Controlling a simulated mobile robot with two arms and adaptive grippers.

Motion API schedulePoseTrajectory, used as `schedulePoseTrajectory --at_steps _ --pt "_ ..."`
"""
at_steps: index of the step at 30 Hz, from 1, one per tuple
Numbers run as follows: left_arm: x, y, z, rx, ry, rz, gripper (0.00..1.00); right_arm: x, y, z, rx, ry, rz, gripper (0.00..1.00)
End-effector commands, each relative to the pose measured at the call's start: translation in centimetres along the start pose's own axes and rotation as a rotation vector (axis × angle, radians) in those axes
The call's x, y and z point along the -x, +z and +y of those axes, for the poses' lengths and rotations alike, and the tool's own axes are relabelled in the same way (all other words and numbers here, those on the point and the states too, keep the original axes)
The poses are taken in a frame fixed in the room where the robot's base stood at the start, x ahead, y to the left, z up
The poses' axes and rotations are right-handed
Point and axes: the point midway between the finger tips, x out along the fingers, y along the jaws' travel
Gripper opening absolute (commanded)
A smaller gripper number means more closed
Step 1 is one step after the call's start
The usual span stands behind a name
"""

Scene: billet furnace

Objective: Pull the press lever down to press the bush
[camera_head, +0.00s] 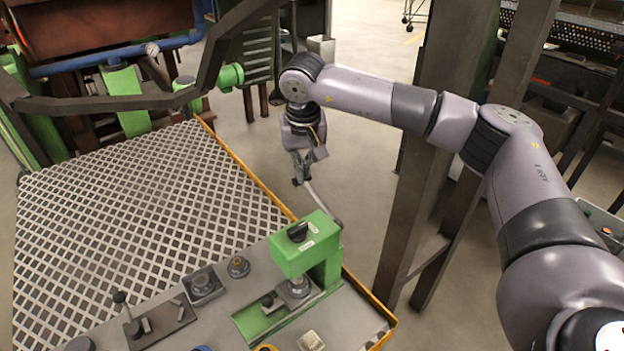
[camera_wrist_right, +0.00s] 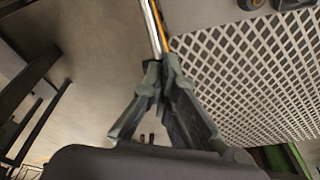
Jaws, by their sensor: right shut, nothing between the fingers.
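The green press (camera_head: 305,248) stands on the grey bench top. Its pale lever (camera_head: 324,205) rises from the press's right side and leans up and left. My right gripper (camera_head: 300,172) hangs at the lever's upper end, pointing down. In the right wrist view its fingertips (camera_wrist_right: 160,68) are together, and a shiny bar, apparently the lever (camera_wrist_right: 153,28), runs up from just beyond them. Whether they touch it I cannot tell. A silvery round part (camera_head: 298,287) shows under the press head; whether it is the bush is unclear. My left gripper is out of view.
A metal lattice surface (camera_head: 150,215) with a yellow edge lies left of the press. Small fixtures (camera_head: 203,283) stand on the bench. A dark steel post (camera_head: 428,170) rises right of the press, below my right arm. Open floor lies behind the gripper.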

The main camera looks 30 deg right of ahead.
Motion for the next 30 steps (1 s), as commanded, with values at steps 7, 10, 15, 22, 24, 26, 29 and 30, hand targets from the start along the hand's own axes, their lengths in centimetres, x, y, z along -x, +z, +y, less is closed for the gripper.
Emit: schedulePoseTrajectory --at_steps 7,10,15,22,24,26,29,30 --pt "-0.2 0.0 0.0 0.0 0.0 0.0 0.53 -0.4 0.0 -0.1 0.0 0.001 -0.001 0.0" --pt "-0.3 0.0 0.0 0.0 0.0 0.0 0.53 -0.7 0.0 -0.1 0.0 0.001 -0.001 0.0" --pt "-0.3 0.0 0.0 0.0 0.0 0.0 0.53 -0.8 -0.1 -0.2 0.001 0.0 0.0 0.0" --pt "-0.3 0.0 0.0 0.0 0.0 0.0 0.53 -0.8 -0.1 -0.2 0.0 0.0 0.0 0.0" --pt "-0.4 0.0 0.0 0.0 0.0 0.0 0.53 -0.9 -0.1 -0.2 0.0 0.0 0.0 0.0" --pt "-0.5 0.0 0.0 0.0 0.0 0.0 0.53 -1.1 -0.1 -0.2 0.0 0.0 0.0 0.0" --pt "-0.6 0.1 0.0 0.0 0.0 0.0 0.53 -1.4 -0.1 -0.3 0.0 0.0 0.0 0.0" --pt "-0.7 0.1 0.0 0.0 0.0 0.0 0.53 -1.4 -0.1 -0.3 0.0 0.0 0.0 0.0"
